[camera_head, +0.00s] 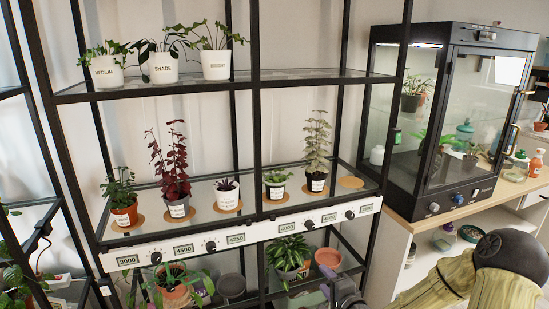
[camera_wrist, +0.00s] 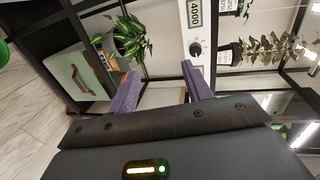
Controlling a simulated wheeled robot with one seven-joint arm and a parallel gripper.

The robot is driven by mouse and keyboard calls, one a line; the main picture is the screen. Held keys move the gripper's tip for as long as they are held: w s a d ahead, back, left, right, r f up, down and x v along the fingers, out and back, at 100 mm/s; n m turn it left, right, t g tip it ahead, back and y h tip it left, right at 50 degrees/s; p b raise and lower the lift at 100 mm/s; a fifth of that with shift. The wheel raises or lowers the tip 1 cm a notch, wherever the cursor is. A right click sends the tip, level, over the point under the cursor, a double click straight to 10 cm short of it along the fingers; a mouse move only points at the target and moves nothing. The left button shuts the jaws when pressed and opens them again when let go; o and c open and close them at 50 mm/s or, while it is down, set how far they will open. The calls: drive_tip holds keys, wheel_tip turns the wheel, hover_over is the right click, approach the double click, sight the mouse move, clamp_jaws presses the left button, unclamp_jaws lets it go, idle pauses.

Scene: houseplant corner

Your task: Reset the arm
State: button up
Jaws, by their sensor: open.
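My gripper shows in the wrist view (camera_wrist: 160,92) with its two purple fingers spread apart and nothing between them. In the head view part of my gripper (camera_head: 343,292) shows at the bottom edge, low in front of the shelf rack, and my arm fills the lower right corner. A leafy green plant in a pot (camera_head: 288,256) stands on the lower shelf close behind my gripper. The same plant shows in the wrist view (camera_wrist: 128,38), beyond the fingers. I cannot tell the exact distance between them.
A black-framed rack holds potted plants on its middle shelf (camera_head: 350,198) and upper shelf (camera_head: 300,77). A white strip with knobs and number labels (camera_head: 240,238) runs along its front. A glass cabinet (camera_head: 455,120) stands on a wooden counter at right. An empty terracotta pot (camera_head: 328,258) sits low.

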drive_tip(key=s+a+f+n+g+h, duration=0.2)
drive_tip(key=s+f+n+g+h, duration=0.1)
drive_tip(key=s+n+g, duration=0.5)
drive_tip(key=s+r+n+g+h, duration=0.2)
drive_tip(key=s+r+n+g, duration=0.35)
drive_tip(key=s, duration=0.85)
wheel_tip(320, 180, up, 23)
drive_tip(key=t+p, duration=0.1)
drive_tip(key=p, duration=2)
drive_tip(key=shift+d+f+n, duration=0.2)
drive_tip(key=shift+d+n, duration=0.15)
drive_tip(key=shift+d, duration=0.1)
drive_tip(key=shift+s, duration=0.1)
